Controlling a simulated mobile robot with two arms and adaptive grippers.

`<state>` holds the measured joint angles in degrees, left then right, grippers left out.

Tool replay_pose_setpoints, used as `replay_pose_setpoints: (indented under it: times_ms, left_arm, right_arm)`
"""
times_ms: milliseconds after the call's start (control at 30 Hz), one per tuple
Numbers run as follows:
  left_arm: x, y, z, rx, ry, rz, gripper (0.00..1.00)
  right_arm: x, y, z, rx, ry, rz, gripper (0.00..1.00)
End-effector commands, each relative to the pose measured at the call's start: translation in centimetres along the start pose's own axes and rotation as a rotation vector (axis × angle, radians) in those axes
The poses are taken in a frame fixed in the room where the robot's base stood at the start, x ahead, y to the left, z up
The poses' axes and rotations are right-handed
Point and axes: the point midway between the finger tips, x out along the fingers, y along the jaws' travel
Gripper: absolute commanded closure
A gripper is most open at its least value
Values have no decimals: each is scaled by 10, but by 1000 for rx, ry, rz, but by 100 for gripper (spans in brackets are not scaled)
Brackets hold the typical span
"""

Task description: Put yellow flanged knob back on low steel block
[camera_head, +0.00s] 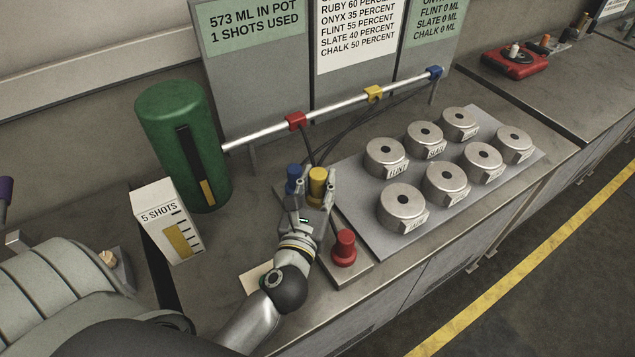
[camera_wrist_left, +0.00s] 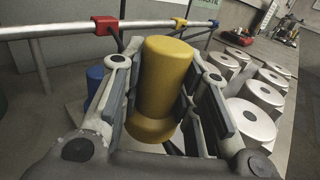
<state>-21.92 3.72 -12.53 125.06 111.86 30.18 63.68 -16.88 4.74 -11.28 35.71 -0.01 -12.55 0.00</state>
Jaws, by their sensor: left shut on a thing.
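My left gripper (camera_head: 316,190) is shut on the yellow flanged knob (camera_head: 317,179). In the left wrist view the knob (camera_wrist_left: 167,72) stands roughly upright between the two fingers, its wider flange low down. The low steel block (camera_head: 354,269) lies under and around the gripper. A blue knob (camera_head: 293,172) stands at its far end, just left of the gripper, and a red knob (camera_head: 343,249) at its near end. The gripper hides the middle of the block, and I cannot tell whether the yellow knob touches it. My right gripper is not in view.
Several round steel pots (camera_head: 402,203) stand on a plate right of the block. A steel rail (camera_head: 340,107) with red, yellow and blue clamps runs behind. A green cylinder (camera_head: 175,120) and a "5 SHOTS" box (camera_head: 160,215) stand at left.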

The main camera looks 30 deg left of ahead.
Motion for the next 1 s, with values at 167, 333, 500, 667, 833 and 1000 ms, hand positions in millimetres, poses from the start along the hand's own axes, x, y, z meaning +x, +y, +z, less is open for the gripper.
replay_pose_setpoints:
  times_ms: [167,333,500,667,833,1000]
  left_arm:
    - [0,0,2,0,-1,-1,100]
    - [-1,0,-6,0,1,-1,100]
    - [-1,0,-22,-1,1,-2,100]
    - [-1,0,-41,0,0,-2,100]
    - [-1,0,-60,-1,0,-2,100]
    - [-1,0,-68,0,0,-2,100]
  right_arm:
    - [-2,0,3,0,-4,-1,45]
    - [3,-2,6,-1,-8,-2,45]
    - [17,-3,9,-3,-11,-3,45]
    - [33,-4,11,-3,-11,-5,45]
    - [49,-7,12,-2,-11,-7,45]
    - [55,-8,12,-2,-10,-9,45]
